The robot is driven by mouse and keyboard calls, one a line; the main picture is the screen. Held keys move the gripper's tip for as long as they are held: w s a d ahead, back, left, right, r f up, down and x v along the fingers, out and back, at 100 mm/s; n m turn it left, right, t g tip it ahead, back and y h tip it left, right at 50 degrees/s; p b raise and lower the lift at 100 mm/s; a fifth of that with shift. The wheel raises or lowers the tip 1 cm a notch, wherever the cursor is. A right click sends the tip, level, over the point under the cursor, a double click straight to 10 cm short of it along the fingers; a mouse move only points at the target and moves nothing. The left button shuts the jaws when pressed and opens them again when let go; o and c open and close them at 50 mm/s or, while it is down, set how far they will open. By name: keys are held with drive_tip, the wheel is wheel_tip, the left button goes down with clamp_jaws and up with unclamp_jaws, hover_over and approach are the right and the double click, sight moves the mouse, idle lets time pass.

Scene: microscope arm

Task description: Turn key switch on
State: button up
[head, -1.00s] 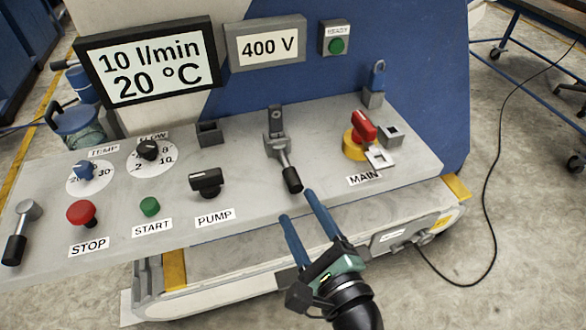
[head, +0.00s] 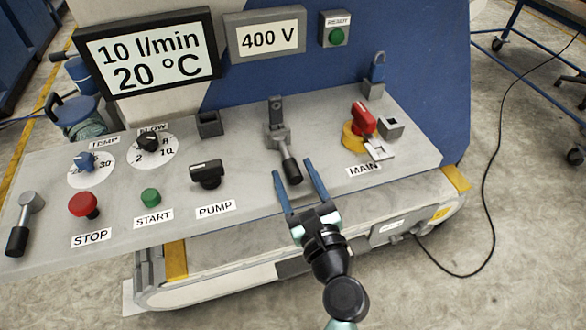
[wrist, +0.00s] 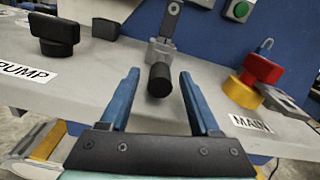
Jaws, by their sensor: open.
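My gripper (head: 293,168) is open, its two blue fingers pointing at the panel's middle lever (head: 277,130). The lever's black handle (wrist: 159,80) appears between the fingertips in the wrist view; I see no contact. To its right is a red rotary switch (head: 363,119) on a yellow base, labelled MAIN, with a grey hasp plate beside it. To its left is a black turn switch (head: 207,174) labelled PUMP; it also shows in the wrist view (wrist: 54,30). No switch is labelled as a key switch.
The sloping grey panel (head: 250,195) also carries a red STOP button (head: 83,205), a green START button (head: 150,197), TEMP and FLOW dials and a lever at far left (head: 24,222). A blue padlock (head: 377,68) stands at the back right. Displays are behind.

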drive_tip(key=shift+w+a, duration=0.25)
drive_tip(key=shift+w, duration=0.4)
clamp_jaws()
idle(1.0)
